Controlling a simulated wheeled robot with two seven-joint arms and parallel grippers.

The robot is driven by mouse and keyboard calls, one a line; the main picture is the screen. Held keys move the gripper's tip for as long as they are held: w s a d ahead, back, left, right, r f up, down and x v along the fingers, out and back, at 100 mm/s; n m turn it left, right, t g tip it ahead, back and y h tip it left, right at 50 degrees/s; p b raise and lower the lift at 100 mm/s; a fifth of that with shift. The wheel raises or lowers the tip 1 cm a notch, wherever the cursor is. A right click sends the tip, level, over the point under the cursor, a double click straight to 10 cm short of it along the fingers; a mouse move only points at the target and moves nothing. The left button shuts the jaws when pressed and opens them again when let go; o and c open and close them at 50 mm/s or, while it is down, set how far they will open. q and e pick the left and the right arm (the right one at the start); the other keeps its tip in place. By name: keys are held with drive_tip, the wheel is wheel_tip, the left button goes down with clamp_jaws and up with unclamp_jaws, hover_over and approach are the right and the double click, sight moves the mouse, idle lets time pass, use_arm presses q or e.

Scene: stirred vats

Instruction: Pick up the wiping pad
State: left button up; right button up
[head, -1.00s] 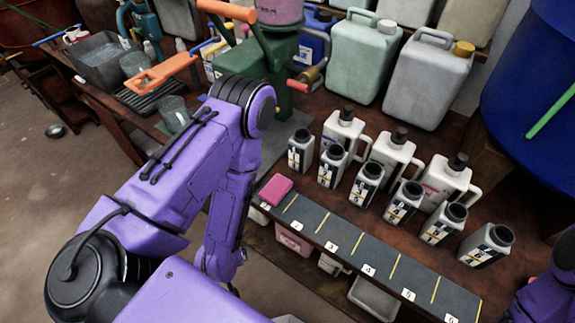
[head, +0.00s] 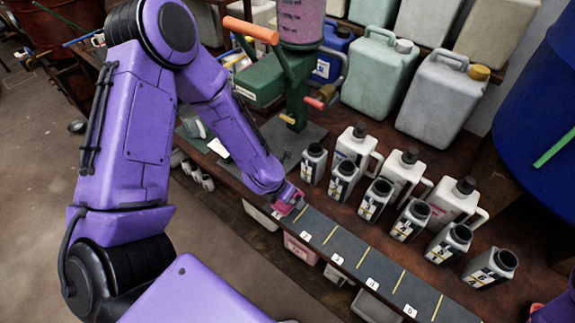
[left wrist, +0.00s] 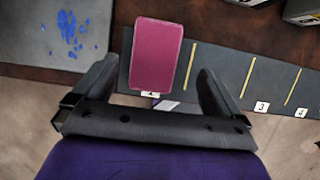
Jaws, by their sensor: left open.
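The wiping pad (left wrist: 156,55) is a pink rounded block lying on the dark marked strip at the bench's front edge. In the left wrist view it sits between and beyond the two fingers of my left gripper (left wrist: 160,85), which is open and empty. In the head view my left gripper (head: 287,200) is right at the pad, and the arm hides most of the pad. I cannot tell from these views how far above the pad the fingers are.
The dark strip (head: 352,262) has yellow lines and number tags. Several small bottles (head: 408,220) stand just behind it, with large canisters (head: 442,95) further back. A green hand press (head: 265,80) stands behind my left arm. Blue stains (left wrist: 68,32) mark a grey plate beside the pad.

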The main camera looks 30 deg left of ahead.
use_arm(q)
drive_tip(key=x, duration=0.4)
drive_tip(key=shift+s+a+f, duration=0.2)
drive_tip(key=shift+a, duration=0.15)
drive_tip(key=shift+w+f, duration=0.2)
drive_tip(key=shift+f, duration=0.1)
drive_tip(key=c, duration=1)
drive_tip(key=shift+c, duration=0.2)
